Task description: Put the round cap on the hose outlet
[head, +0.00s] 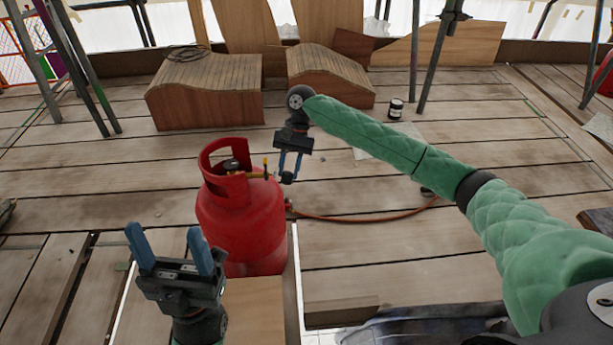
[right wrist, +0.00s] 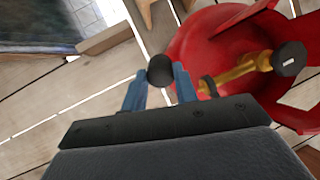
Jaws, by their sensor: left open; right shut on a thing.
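The red gas cylinder (head: 240,215) stands upright left of centre, with a brass valve (head: 262,173) inside its collar. In the right wrist view the brass valve (right wrist: 245,70) has a black knob at one end and a dark ring (right wrist: 207,87) at the end nearer my gripper, which looks like the hose outlet. My right gripper (head: 289,170) points down beside the collar, shut on the small black round cap (right wrist: 160,70). The cap is held at the fingertips, apart from the outlet. My left gripper (head: 167,243) is open and empty, low in front of the cylinder.
An orange-brown hose (head: 365,218) lies on the plank floor right of the cylinder. A wooden box edge (head: 255,305) is at the front. Slatted wooden pieces (head: 210,90) and a small black can (head: 396,108) stand behind. Scaffold poles rise at both sides.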

